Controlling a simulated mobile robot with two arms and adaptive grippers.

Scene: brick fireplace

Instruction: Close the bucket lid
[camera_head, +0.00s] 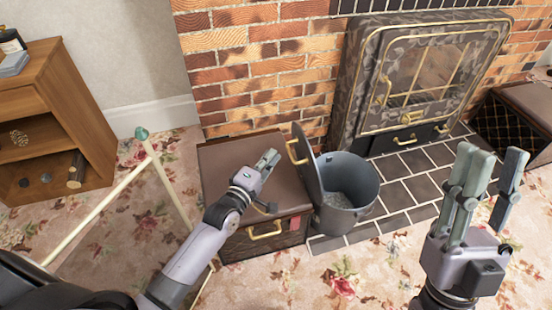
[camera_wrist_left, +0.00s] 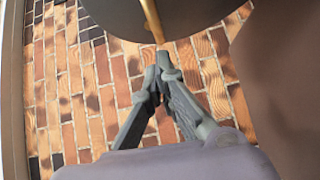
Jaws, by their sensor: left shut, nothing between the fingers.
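The grey bucket (camera_head: 347,215) stands on the floor at the hearth's edge, its mouth open with grey, ash-like stuff inside. Its dark lid (camera_head: 312,178) stands raised at the left side of the rim, with a brass handle (camera_head: 297,152) on its outer face. My left gripper (camera_head: 270,158) is shut and empty, left of the lid and over the brown box. In the left wrist view the fingertips (camera_wrist_left: 160,62) lie just below the handle (camera_wrist_left: 152,22) and lid (camera_wrist_left: 205,14); I cannot tell whether they touch. My right gripper (camera_head: 496,158) is open and empty, right of the bucket.
A brown box (camera_head: 225,160) with a brass handle stands directly left of the bucket. The fireplace stove (camera_head: 425,85) and dark tiled hearth (camera_head: 410,190) are behind and right. A wooden shelf (camera_head: 50,110) is far left. Carpet in front is clear.

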